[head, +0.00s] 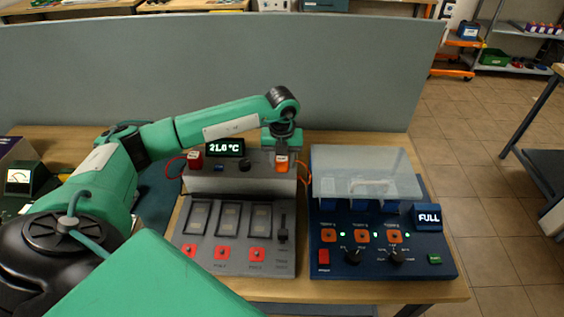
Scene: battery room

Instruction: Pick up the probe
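A grey console (236,185) with a display reading about 21.0 °C (224,148) stands on the table. At the right end of its raised back is a small orange piece with a white label (282,165); I cannot tell whether this is the probe. My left gripper (282,151) points down directly over this orange piece. The gripper hides the top of it, and I cannot see whether the fingers are open or touching it. A red piece (195,160) with a red cable sits at the console's left end. My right gripper is out of view.
A blue console (380,262) with a clear raised cover (365,172) and a "FULL" sign (428,217) stands right of the grey one. A grey partition (200,75) rises behind the table. A dark green meter (25,180) is at the far left.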

